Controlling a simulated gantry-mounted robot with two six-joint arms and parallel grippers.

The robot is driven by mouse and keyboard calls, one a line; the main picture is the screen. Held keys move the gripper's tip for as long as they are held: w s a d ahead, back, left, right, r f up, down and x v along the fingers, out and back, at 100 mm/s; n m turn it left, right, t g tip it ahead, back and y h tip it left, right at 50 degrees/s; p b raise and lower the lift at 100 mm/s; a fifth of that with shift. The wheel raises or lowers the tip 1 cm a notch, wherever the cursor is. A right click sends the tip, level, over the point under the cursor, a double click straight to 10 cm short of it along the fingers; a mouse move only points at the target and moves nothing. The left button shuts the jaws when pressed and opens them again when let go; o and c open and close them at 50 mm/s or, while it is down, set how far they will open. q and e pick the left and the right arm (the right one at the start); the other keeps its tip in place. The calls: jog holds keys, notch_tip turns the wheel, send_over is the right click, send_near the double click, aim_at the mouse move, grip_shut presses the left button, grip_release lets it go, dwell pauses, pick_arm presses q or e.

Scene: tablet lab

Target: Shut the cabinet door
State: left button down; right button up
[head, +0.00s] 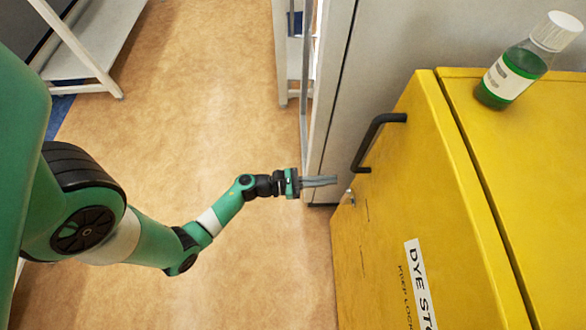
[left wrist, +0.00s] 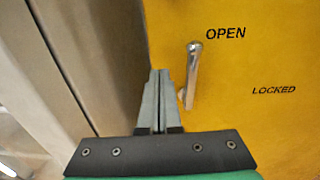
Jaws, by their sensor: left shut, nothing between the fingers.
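The yellow cabinet (head: 515,180) stands at the right in the head view. Its door (head: 400,200) faces left, with a black bar handle (head: 375,140) and a "DYE ST…" label. A thin dark seam runs between the door and the cabinet top. I cannot tell whether the door is fully flush. In the left wrist view a silver latch lever (left wrist: 193,65) points up beside the word "OPEN"; "LOCKED" is printed lower right. My left gripper (head: 336,181) is shut and empty, its tips close to the latch; contact is unclear. It also shows in the left wrist view (left wrist: 159,75). My right gripper is out of view.
A bottle of green liquid (head: 515,65) with a white cap stands on the cabinet top. A grey panel (head: 385,45) rises behind the cabinet. White shelving (head: 95,40) stands at the upper left. The tan floor (head: 215,90) between is clear.

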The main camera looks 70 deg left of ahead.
pick_arm(q)
jog(key=s+a+p, duration=0.1)
jog(key=s+a, duration=0.1)
jog(key=s, duration=0.5)
jog(key=shift+s+a+r, duration=0.15)
jog(key=shift+s, duration=0.1)
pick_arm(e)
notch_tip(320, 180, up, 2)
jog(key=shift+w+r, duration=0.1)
